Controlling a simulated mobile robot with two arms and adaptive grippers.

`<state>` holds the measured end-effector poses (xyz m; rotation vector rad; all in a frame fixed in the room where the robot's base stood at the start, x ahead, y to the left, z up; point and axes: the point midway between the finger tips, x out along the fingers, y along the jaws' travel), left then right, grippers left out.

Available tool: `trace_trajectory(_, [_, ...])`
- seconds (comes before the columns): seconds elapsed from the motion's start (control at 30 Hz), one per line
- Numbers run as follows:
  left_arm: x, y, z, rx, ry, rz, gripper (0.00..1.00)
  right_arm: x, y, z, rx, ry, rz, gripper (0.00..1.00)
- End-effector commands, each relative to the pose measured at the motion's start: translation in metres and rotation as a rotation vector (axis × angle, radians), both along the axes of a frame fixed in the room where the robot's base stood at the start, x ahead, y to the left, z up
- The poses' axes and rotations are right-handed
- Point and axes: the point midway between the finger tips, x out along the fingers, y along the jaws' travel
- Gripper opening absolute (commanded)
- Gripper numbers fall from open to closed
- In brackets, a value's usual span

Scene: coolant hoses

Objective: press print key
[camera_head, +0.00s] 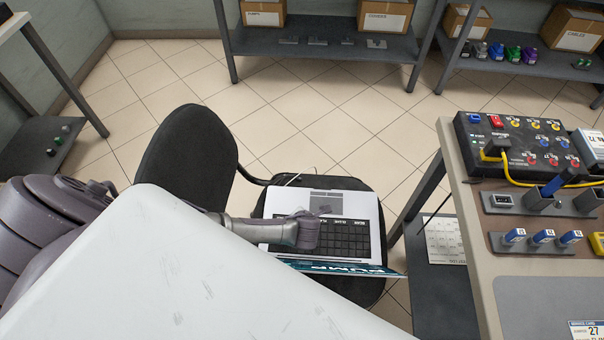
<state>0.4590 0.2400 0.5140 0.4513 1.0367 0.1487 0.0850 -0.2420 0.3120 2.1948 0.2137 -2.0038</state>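I cannot pick out a print key in the head view. A box-shaped panel (530,125) with several blue, red and yellow knobs or sockets stands on the table at the right; its small labels are too small to read. My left arm reaches in from the left over the chair. My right gripper is not in view.
The black chair (187,150) stands left of the table (462,190). A yellow cable (525,182) runs from the panel. Shelves with cardboard boxes (386,15) stand behind. Tiled floor between is clear.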

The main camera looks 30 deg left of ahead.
Motion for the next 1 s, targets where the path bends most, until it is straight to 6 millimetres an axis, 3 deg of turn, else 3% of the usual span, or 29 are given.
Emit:
trace_trajectory(0.3, [0.0,0.0,0.0,-0.001,0.0,0.0,0.0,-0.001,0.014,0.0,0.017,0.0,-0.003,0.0])
trace_trajectory(1.0, [0.0,0.0,-0.003,0.0,0.0,0.0,0.0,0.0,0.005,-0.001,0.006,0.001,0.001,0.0])
